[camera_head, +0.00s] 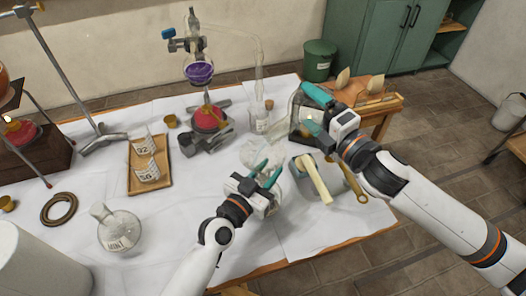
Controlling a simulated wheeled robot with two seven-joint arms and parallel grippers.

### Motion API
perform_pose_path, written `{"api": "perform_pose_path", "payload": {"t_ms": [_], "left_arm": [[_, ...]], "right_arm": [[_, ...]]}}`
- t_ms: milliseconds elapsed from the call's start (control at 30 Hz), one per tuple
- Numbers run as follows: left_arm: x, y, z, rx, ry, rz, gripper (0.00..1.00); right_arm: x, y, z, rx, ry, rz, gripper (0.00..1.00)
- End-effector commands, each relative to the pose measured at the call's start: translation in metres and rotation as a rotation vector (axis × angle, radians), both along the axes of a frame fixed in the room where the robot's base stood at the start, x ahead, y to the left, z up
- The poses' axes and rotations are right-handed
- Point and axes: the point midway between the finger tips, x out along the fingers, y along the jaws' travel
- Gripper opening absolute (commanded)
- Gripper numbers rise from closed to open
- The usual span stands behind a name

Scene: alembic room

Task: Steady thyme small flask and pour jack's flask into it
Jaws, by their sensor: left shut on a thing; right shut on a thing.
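My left gripper (266,174) is at the front middle of the table, its teal fingers closed on a clear glass flask (273,164), taken as the thyme small flask. The fingers partly cover it and its label cannot be read. My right gripper (318,113) is behind and to the right, shut on a larger glass flask (298,107), taken as jack's flask. Its fingers and wrist hide part of this flask, so its tilt and contents are hard to tell. The two flasks look apart, and no stream shows between them.
A round flask labelled MINT (120,231) stands at front left. A wooden tray (134,184) holds labelled curved pieces. A distillation stand with a purple-filled flask (199,72) and red vessel (209,118) is at the back. A grey block with a pale pestle-like bar (314,180) lies right of my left gripper.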

Motion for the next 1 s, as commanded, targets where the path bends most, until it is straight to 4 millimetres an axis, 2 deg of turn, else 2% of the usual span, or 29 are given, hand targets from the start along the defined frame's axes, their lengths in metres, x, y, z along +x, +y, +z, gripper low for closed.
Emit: {"api": "perform_pose_path", "payload": {"t_ms": [1000], "left_arm": [[0.0,0.0,0.0001,0.0,0.0,0.0,0.05]], "right_arm": [[-0.0019,0.003,0.0095,-0.066,-0.047,0.0,0.59]]}}
